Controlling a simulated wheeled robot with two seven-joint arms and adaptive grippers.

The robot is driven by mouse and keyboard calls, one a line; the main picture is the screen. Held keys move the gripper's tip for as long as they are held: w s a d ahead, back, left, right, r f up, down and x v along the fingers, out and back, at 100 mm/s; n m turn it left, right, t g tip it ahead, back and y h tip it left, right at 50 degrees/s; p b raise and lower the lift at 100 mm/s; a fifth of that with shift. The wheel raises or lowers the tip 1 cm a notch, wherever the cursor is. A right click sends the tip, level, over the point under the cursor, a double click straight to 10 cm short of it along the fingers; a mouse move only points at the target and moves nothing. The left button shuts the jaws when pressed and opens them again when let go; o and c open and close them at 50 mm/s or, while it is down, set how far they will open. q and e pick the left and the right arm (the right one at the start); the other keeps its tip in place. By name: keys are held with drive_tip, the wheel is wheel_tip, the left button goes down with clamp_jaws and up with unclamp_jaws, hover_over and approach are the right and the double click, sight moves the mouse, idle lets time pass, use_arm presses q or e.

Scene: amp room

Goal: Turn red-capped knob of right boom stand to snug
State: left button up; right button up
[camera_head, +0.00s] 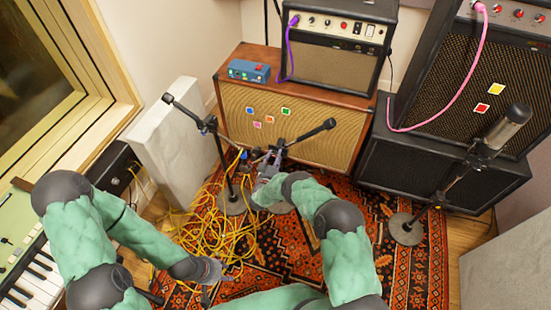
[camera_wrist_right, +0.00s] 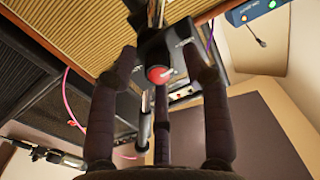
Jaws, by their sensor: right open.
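In the right wrist view a round red-capped knob (camera_wrist_right: 158,74) sits on a dark clamp block on a metal stand pole. My right gripper (camera_wrist_right: 162,65) is open, with its fingers spread around the knob in the picture; I cannot tell whether any finger touches it. In the head view my right gripper (camera_head: 268,172) is at the clamp of the right boom stand, whose boom (camera_head: 310,134) slants up to the right. The knob is not discernible there. My left gripper (camera_head: 210,270) is low over the rug; its finger opening is unclear.
The left boom stand (camera_head: 221,152) stands close beside the right one, amid tangled yellow cables (camera_head: 200,230). A brown amp cabinet (camera_head: 235,105) is just behind. A microphone stand (camera_head: 440,195) and black amps (camera_head: 420,165) are at right. The patterned rug (camera_head: 395,265) is clear at front right.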

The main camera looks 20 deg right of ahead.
clamp_jaws()
drive_tip(key=shift+r+m, duration=0.1)
drive_tip(key=shift+m, duration=0.3)
drive_tip(key=shift+d+m+h+b, duration=0.15)
drive_tip(key=shift+m+h+b, duration=0.1)
drive_tip(key=shift+m, duration=4.05)
drive_tip(key=shift+d+m+h+b, duration=0.15)
drive_tip(key=shift+m+b, duration=0.05)
drive_tip(key=shift+m, duration=4.1)
